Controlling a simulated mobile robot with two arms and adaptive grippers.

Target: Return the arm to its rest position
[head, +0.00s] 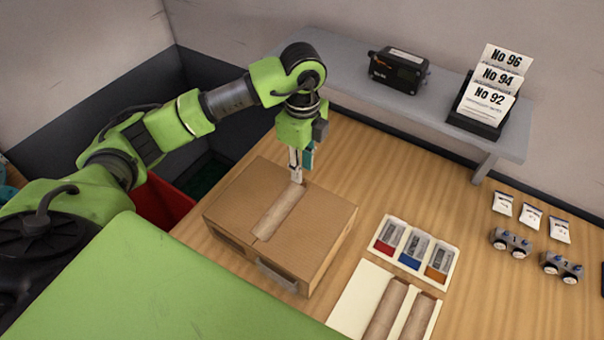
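My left arm reaches in from the left, and its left gripper (299,170) points down at the far edge of a closed cardboard box (325,218). Its fingertips look close to or touching the far end of the brown tape strip (279,212) on the box top. A pale finger and a teal part show, but the gap between the fingers is not clear. My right gripper is not in view.
A grey shelf (440,120) behind holds a black device (398,70) and a card holder (476,118). A tray of coloured compartments (412,262), brown strips (386,312), small packets (532,216) and wheeled parts (511,243) lie right. A red bin (163,208) is left.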

